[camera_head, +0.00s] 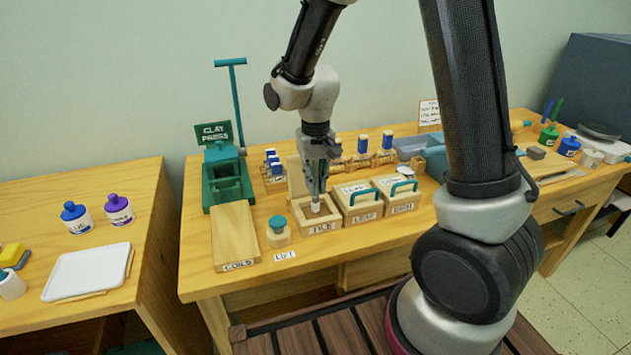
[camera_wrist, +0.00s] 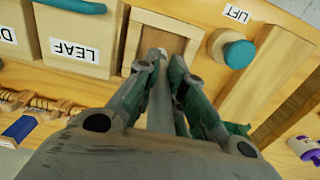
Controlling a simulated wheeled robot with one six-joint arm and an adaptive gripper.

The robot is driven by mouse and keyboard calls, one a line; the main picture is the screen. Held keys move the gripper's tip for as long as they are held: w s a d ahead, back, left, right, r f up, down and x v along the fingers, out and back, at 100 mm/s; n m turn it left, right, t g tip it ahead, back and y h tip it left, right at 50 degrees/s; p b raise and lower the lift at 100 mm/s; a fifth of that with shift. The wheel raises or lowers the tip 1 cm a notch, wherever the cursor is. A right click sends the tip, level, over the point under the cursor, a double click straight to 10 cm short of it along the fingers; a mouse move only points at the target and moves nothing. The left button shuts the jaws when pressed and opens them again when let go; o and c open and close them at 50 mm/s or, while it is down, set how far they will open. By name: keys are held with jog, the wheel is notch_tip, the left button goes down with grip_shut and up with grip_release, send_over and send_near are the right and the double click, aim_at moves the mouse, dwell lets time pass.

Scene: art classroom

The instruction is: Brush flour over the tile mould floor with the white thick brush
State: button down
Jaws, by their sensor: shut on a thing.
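The tile mould (camera_head: 340,224) is an open wooden tray labelled TILE, on the wooden bench just left of the LEAF mould. My gripper (camera_head: 316,198) points down over it and is shut on the white thick brush (camera_head: 316,208), whose pale end shows inside the mould's walls. Whether it touches the floor I cannot tell. In the wrist view, my gripper (camera_wrist: 162,72) grips the pale brush (camera_wrist: 160,100) between its fingers, over the mould's brown floor and light rim (camera_wrist: 127,52). The fingers hide part of the mould. No flour can be made out.
The LEAF mould (camera_head: 361,213) and another lidded mould (camera_head: 404,205), both with teal handles, stand close right. A teal-knobbed wooden block (camera_head: 278,233) and a board (camera_head: 235,236) stand left. The green clay press (camera_head: 226,178) is behind.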

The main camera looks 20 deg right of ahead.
jog(key=shift+f, duration=0.6)
dwell(0.5)
jog(key=shift+a+f, duration=0.1)
jog(key=shift+a, duration=0.65)
jog(key=shift+d, duration=0.15)
jog(key=shift+d, duration=0.85)
jog(key=shift+d, duration=0.1)
jog(key=shift+d, duration=0.35)
jog(key=shift+a, duration=0.2)
jog(key=shift+a, duration=0.3)
